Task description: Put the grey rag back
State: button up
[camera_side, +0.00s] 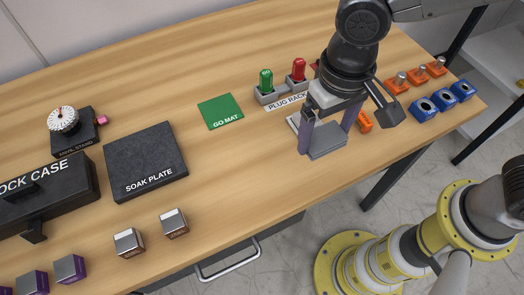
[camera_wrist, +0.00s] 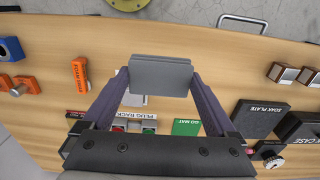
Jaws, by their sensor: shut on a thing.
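The grey rag (camera_side: 328,141) is a flat, folded grey block near the table's front edge in the side view. My gripper (camera_side: 327,136) is shut on it, one purple-grey finger at each end. In the wrist view the rag (camera_wrist: 160,75) spans between the fingertips of my gripper (camera_wrist: 159,79). Whether the rag touches the table or hangs just above it, I cannot tell. A pale flat piece (camera_side: 294,121) shows partly behind the left finger, its label hidden; it also shows between the fingers in the wrist view (camera_wrist: 134,100).
The plug rack (camera_side: 265,98) with green and red plugs stands behind my gripper. Orange blocks (camera_side: 396,84) and blue blocks (camera_side: 425,106) are to the right. The green go mat (camera_side: 221,111) and black soak plate (camera_side: 146,160) lie left.

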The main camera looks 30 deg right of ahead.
jog(key=w+a+f, duration=0.3)
jog(key=w+a, duration=0.1)
send_over(262, 160)
jog(key=f, duration=0.4)
jog(key=shift+s+d+f, duration=0.3)
jog(key=shift+s, duration=0.05)
jog(key=shift+w+a+f, duration=0.35)
jog(key=shift+w+f, duration=0.05)
jog(key=shift+f, duration=1.7)
jog(key=shift+f, duration=0.15)
jog(key=o, duration=1)
jog(key=shift+c, duration=0.2)
notch_tip(262, 160, up, 12)
jog(key=shift+r, duration=0.2)
